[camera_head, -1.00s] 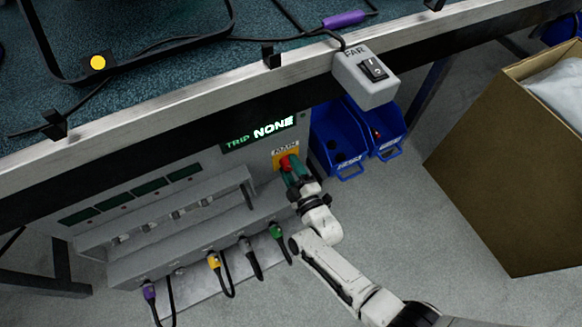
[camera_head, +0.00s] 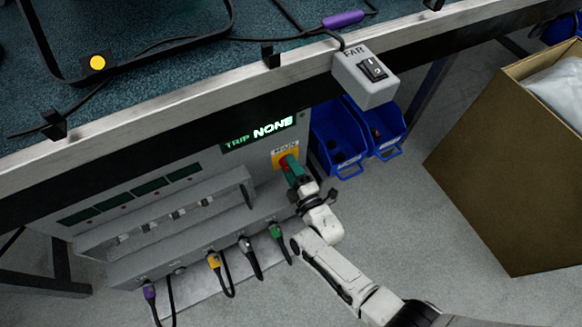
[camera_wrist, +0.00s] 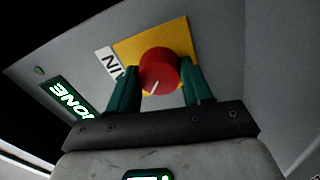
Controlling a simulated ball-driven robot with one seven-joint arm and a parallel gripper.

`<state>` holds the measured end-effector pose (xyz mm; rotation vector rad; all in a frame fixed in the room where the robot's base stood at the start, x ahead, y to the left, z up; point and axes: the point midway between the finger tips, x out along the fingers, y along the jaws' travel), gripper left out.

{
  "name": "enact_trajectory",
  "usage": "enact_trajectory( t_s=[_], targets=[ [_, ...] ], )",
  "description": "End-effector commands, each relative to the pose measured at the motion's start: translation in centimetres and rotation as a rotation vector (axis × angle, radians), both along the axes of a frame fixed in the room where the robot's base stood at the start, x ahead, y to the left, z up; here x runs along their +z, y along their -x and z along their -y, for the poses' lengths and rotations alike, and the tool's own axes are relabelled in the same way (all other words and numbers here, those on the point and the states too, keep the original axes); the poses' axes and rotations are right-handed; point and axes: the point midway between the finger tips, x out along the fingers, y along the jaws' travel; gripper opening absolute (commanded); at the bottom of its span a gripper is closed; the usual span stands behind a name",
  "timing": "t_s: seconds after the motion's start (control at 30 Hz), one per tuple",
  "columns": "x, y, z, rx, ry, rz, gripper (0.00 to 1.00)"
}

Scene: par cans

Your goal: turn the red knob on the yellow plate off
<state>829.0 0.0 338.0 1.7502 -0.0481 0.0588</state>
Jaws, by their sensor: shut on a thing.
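The red knob (camera_wrist: 159,72) sits on the yellow plate (camera_wrist: 170,35) in the wrist view, with a white pointer line on its face. In the head view the red knob (camera_head: 284,163) and yellow plate (camera_head: 278,155) are at the right end of the grey panel, under the MAIN label. My gripper (camera_wrist: 160,85) has its two green fingers on either side of the knob, shut on it. The gripper (camera_head: 292,172) hides part of the knob in the head view.
A lit display (camera_head: 259,132) reads TRIP NONE. A grey FAR switch box (camera_head: 366,78) hangs at the table edge. Blue bins (camera_head: 340,140) stand right of the panel. Several coloured plugs and a cardboard box (camera_head: 510,160) are nearby.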

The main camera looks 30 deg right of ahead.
Motion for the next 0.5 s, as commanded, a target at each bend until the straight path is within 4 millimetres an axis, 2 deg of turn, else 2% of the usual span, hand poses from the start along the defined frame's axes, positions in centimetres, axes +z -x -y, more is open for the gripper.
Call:
enact_trajectory(
  t_s=[0.1,0.13,0.37,0.5],
  targets=[
    [-0.05,0.02,-0.06,0.002,0.002,-0.002,0.19],
    [-0.05,0.02,-0.06,0.002,0.002,-0.002,0.52],
    [-0.04,0.02,-0.04,0.001,0.001,-0.001,0.74],
    [-0.03,0.01,-0.03,0.001,0.000,-0.001,0.75]
  ],
)
